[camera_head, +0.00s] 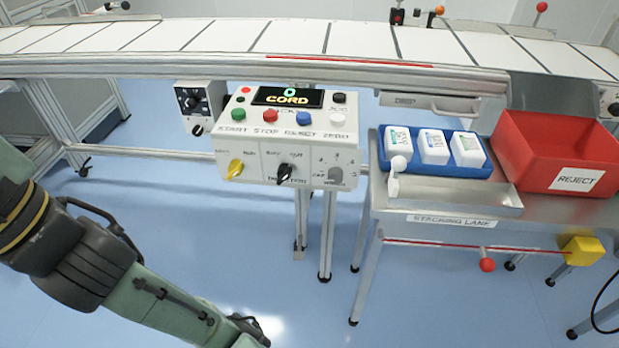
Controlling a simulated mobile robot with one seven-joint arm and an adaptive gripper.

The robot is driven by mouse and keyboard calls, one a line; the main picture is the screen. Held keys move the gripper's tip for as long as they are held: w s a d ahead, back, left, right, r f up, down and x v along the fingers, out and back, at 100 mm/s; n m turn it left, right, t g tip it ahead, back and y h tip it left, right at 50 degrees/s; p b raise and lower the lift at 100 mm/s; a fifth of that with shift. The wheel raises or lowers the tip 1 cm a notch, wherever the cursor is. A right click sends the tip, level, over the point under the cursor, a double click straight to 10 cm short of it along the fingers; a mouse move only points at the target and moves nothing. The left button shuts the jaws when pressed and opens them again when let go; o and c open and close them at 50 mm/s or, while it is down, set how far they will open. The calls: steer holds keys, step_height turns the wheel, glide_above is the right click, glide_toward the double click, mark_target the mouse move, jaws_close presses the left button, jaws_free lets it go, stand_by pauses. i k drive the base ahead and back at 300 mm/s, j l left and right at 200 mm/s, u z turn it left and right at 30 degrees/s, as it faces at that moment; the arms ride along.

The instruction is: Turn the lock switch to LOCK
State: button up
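A white control box (300,178) hangs at the front of the conveyor, in the middle of the camera_head view. Its front face carries three rotary switches. The left one, a yellow knob (235,170), is tilted, with its ends toward upper right and lower left. Small labels stand above it on both sides; they are too blurred to read surely, so I cannot confirm that this is the lock switch. A black knob (285,173) is in the middle and a grey knob (336,176) at right. My arm enters from the left and runs out at the bottom edge. My gripper is not in view.
The box top has several coloured buttons and a display (287,96). A smaller box with a black dial (192,102) hangs to its left. At right, a steel table (400,205) holds a blue tray (440,165) of white bottles and a red reject bin (540,165). Open floor lies below.

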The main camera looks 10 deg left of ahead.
mark_target(235, 168)
steer(key=k+j+z, duration=0.2)
steer(key=j+z, duration=0.15)
steer(key=k+j+z, duration=0.2)
steer(key=z, duration=0.15)
steer(key=k+j+z, duration=0.35)
steer(key=i, duration=0.1)
